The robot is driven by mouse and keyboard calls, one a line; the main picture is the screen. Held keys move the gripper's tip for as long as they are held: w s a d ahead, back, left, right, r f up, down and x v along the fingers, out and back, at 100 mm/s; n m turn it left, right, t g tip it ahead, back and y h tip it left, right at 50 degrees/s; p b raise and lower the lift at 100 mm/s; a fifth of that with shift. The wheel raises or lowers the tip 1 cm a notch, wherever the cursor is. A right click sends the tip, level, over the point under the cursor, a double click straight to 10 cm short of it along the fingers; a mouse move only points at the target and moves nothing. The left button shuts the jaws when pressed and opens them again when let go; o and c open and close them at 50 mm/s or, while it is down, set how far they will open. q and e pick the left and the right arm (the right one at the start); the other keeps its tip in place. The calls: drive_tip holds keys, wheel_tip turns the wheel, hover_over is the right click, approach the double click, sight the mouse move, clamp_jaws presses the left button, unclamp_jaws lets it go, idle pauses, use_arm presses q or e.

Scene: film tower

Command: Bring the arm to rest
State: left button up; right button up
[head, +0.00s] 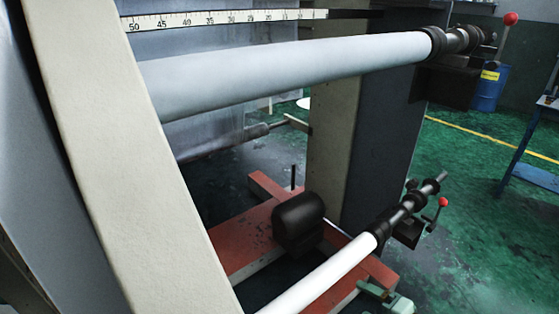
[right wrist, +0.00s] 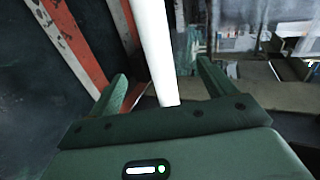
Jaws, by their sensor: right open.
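My right gripper (head: 372,289) shows at the bottom of the head view, to the right of the lower white roller (head: 322,274). In the right wrist view my right gripper (right wrist: 162,68) has its two green fingers spread apart. The white roller (right wrist: 155,45) runs down between the fingers in that picture and ends from sight at the palm. I cannot tell its depth relative to the fingers, and no grip on it shows. My left gripper is not in view.
A larger white roller (head: 290,70) crosses above, beside a cream frame post (head: 130,190). A red base frame (head: 245,235) carries a dark rounded block (head: 298,220). A red-knobbed lever (head: 440,212) stands at the lower roller's end. Green floor (head: 470,240) is open at right.

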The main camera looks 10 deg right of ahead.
drive_tip(key=s+d+f+n+g+h+p, duration=0.45)
drive_tip(key=s+d+f+n, duration=0.45)
drive_tip(key=f, duration=0.4)
drive_tip(key=s+f+n+g+h+p, duration=0.1)
drive_tip(key=s+f+p, duration=0.15)
drive_tip(key=s, duration=0.55)
drive_tip(key=s+f+n+g+h+p, duration=0.1)
drive_tip(key=s+f+n+h+p, duration=0.15)
drive_tip(key=s, duration=0.55)
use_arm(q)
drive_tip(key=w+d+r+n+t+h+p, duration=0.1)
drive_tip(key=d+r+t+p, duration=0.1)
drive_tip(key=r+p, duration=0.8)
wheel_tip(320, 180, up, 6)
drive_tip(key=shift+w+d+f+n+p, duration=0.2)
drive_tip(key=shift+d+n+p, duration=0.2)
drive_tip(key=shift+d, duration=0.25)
use_arm(e)
drive_tip(key=s+a+r+n+g, duration=0.1)
drive_tip(key=s+a, duration=0.2)
drive_tip(key=s, duration=0.7)
drive_tip(key=s+a+r+n+g, duration=0.1)
drive_tip(key=s+a, duration=0.3)
drive_tip(key=s, duration=0.7)
drive_tip(key=s+a+r+n+g+y, duration=0.1)
drive_tip(key=s+a+r+g, duration=0.1)
drive_tip(key=s, duration=0.9)
drive_tip(key=shift+a+r+g, duration=0.2)
drive_tip(key=shift+a+g, duration=0.45)
drive_tip(key=shift+a, duration=0.1)
